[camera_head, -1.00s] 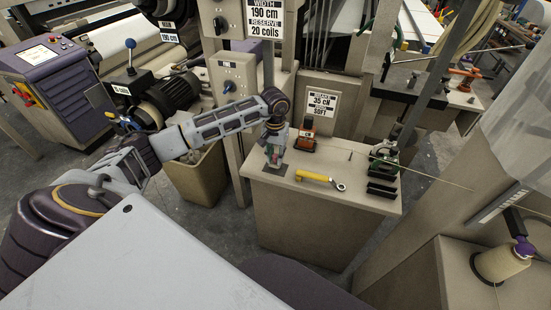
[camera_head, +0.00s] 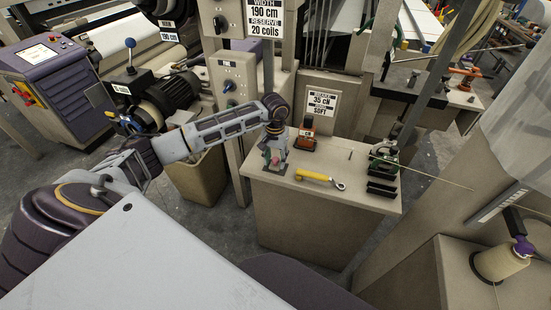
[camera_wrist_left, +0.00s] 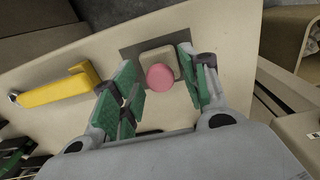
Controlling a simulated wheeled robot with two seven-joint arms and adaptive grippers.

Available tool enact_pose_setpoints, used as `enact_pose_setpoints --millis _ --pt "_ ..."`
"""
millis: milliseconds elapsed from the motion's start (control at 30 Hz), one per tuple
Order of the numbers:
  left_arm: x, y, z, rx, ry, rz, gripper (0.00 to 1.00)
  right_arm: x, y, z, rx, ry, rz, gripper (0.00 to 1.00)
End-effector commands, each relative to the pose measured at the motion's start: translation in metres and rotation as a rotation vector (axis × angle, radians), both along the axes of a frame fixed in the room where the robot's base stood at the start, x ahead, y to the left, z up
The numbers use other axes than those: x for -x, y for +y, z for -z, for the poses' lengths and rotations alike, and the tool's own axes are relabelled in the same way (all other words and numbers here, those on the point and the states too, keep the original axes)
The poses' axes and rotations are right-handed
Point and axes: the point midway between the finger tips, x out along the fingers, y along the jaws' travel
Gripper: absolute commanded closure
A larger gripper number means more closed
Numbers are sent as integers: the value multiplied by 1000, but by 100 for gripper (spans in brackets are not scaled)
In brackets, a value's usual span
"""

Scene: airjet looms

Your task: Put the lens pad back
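A pale beige block with a round pink top, likely the lens pad (camera_wrist_left: 160,77), sits over a dark square patch (camera_wrist_left: 130,51) on the beige cabinet top. In the head view its pink part (camera_head: 275,161) shows small between my fingers. My left gripper (camera_head: 273,158) points down over it from the left. In the left wrist view its green-padded fingers (camera_wrist_left: 165,88) stand apart on both sides of the pad, with a gap visible on each side. The pad's underside is hidden. My right gripper is not in view.
A yellow-handled wrench (camera_head: 318,177) lies right of the gripper on the cabinet top (camera_head: 330,203). An orange-and-dark device (camera_head: 306,138) stands behind it. A green-and-black fixture (camera_head: 383,165) with a thin rod is at the right. A beige bin (camera_head: 197,178) stands on the floor left.

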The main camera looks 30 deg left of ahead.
Motion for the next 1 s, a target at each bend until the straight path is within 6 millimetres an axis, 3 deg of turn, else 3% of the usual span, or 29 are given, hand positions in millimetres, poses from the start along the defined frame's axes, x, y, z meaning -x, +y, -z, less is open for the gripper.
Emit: enact_pose_setpoints --millis 367,1000 --pt "0 0 -3 0 0 0 55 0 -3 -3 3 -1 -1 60" --pt "-1 1 -77 0 -3 1 55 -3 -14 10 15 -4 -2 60"
